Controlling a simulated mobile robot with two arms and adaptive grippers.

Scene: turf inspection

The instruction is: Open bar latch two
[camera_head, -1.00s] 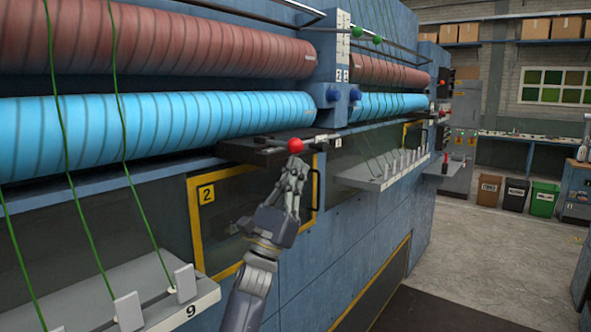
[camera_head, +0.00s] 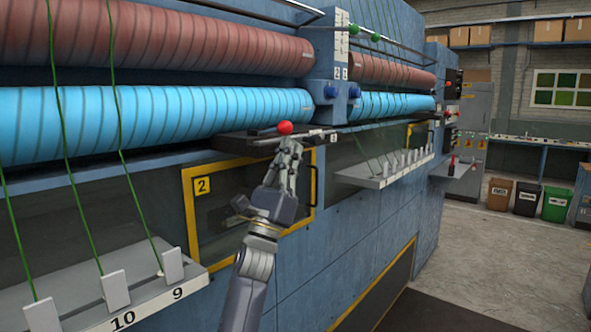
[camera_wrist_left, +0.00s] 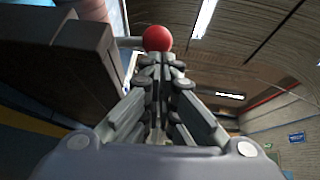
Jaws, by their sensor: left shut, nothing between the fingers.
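A red ball knob (camera_head: 285,127) stands at the front of a dark ledge (camera_head: 240,147) on the blue machine, above a yellow-framed window marked 2 (camera_head: 202,186). A thin metal bar lies along the ledge beside the knob. My left gripper (camera_head: 290,146) is shut and empty, pointing up, with its fingertips just below the knob. In the left wrist view the knob (camera_wrist_left: 157,38) sits just beyond the closed fingertips (camera_wrist_left: 157,62), and a grey bar runs left from it. Whether the fingertips touch the knob I cannot tell. My right gripper is out of view.
Blue ribbed rollers (camera_head: 150,122) run above the ledge. A grey shelf with upright tabs (camera_head: 115,300) and green cords stands out at the lower left; a similar shelf (camera_head: 385,172) is further right. Open floor (camera_head: 490,245) lies to the right.

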